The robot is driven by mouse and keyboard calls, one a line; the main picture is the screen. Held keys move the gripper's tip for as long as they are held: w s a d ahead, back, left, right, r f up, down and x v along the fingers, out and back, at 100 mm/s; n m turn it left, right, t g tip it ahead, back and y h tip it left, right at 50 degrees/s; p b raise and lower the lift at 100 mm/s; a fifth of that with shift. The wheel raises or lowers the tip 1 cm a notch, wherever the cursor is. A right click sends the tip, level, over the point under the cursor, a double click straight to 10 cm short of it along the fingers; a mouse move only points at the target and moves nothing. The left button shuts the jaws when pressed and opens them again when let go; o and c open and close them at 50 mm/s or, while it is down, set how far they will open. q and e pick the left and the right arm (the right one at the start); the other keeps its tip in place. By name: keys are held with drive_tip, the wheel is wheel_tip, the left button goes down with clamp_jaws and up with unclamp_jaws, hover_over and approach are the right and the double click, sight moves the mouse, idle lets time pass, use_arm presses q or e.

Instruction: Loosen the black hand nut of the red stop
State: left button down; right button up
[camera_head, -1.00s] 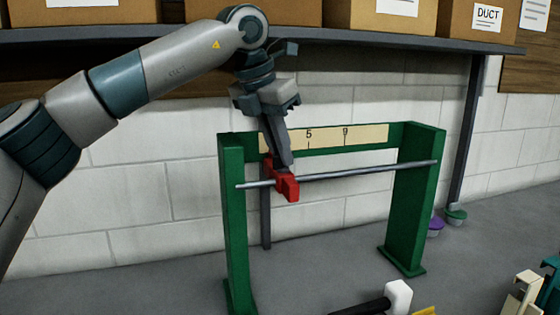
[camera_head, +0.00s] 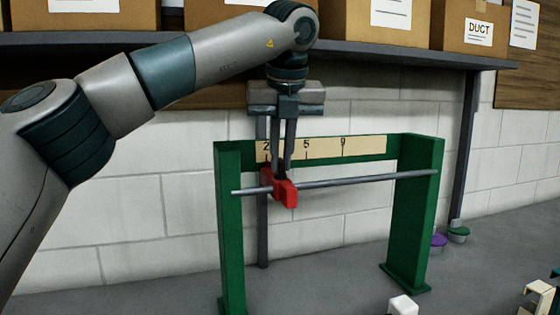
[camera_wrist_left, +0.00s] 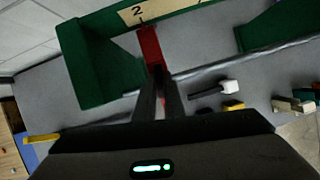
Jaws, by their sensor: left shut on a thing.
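The red stop (camera_head: 287,194) sits on the grey rod (camera_head: 350,182) of the green frame (camera_head: 418,215), near the mark 2 of the pale scale (camera_head: 365,146). In the left wrist view the stop (camera_wrist_left: 149,45) shows just beyond the fingertips. My left gripper (camera_head: 281,172) points down from above, its fingers shut on the black hand nut (camera_head: 280,177) at the top of the stop. The fingers hide most of the nut, so how loose it is cannot be told. My right gripper is not in view.
A shelf (camera_head: 400,56) with cardboard boxes (camera_head: 467,26) runs above the frame. A white block (camera_head: 404,305) lies in front. Purple (camera_head: 439,241) and green (camera_head: 458,233) round things stand right of the frame.

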use_arm(q)
drive_tip(key=shift+d+n+y, duration=0.1)
drive_tip(key=shift+n+y, duration=0.3)
drive_tip(key=shift+n, duration=0.6)
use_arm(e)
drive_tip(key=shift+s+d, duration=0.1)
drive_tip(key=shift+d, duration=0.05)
use_arm(q)
drive_tip(key=c, duration=1.8)
unclamp_jaws()
drive_tip(key=shift+c, duration=0.2)
drive_tip(key=shift+r, duration=0.15)
